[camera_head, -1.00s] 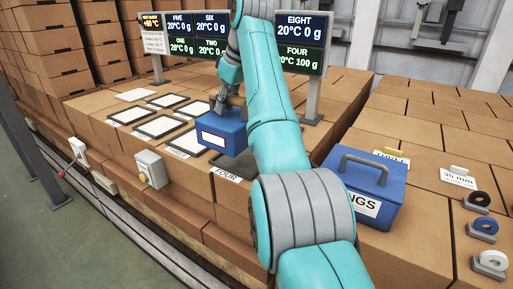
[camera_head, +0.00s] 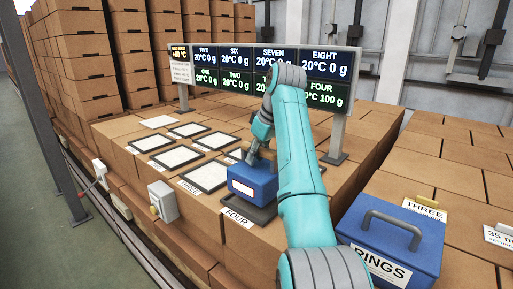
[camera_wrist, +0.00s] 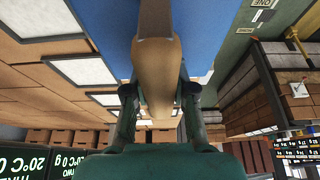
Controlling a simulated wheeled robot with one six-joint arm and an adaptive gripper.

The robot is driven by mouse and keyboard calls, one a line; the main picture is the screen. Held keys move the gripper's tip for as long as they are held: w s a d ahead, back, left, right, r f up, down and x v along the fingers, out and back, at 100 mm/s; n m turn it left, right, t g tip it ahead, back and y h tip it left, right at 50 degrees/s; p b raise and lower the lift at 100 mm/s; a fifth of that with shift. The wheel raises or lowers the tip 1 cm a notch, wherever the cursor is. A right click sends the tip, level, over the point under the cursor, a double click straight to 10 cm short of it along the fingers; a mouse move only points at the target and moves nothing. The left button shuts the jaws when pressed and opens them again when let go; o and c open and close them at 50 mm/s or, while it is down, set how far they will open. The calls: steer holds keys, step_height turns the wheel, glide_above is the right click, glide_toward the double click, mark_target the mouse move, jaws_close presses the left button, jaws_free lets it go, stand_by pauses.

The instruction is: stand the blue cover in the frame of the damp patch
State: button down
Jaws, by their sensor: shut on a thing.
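The blue cover (camera_head: 262,186), a box with a pale label on its front, is in my gripper (camera_head: 257,160). In the wrist view the cover (camera_wrist: 215,25) fills the top, and my gripper (camera_wrist: 158,100) is shut on a brown grip piece (camera_wrist: 157,70) in front of it. The cover is upright over the dark square frame (camera_head: 266,217) behind the label FOUR (camera_head: 237,217). The inside of this frame looks dark, unlike the pale ones, but is mostly hidden by the cover. I cannot tell whether the cover touches it.
Several black frames with pale patches (camera_head: 205,175) lie left of the cover. A display board (camera_head: 215,63) stands behind on posts. A blue RINGS box (camera_head: 390,235) with a handle stands at the right. A grey switch box (camera_head: 163,202) is on the front edge.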

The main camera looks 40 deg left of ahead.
mark_target(256, 165)
steer(key=shift+f, duration=1.7)
steer(key=c, duration=1)
jaws_free()
steer(key=shift+f, duration=0.2)
steer(key=shift+o, duration=0.2)
